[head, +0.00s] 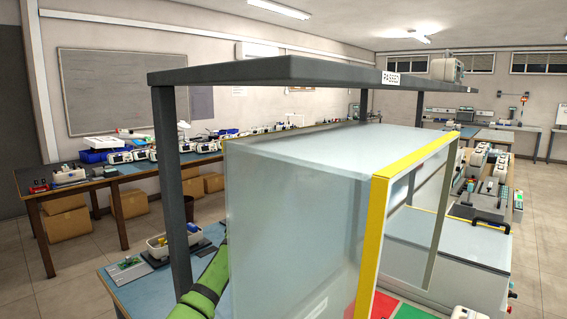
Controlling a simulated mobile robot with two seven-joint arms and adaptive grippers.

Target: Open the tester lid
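A pale box-shaped machine at the right has a flat grey-blue top panel (455,238) that looks like the tester lid. It lies flat, so it appears closed. A black handle (492,227) stands near its far right corner. A large frosted enclosure (295,215) with yellow edges (372,245) fills the middle of the view and hides part of the machine. A green arm link of mine rises at the lower left and passes out of sight behind the frosted panel. Neither my left nor my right gripper can be seen.
A dark shelf (300,70) on grey posts spans above the enclosure. A blue-topped bench (135,290) with a white bin (160,245) is at the lower left. Red (383,306) and green (411,312) areas show below the enclosure. Open floor (540,235) lies at the right.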

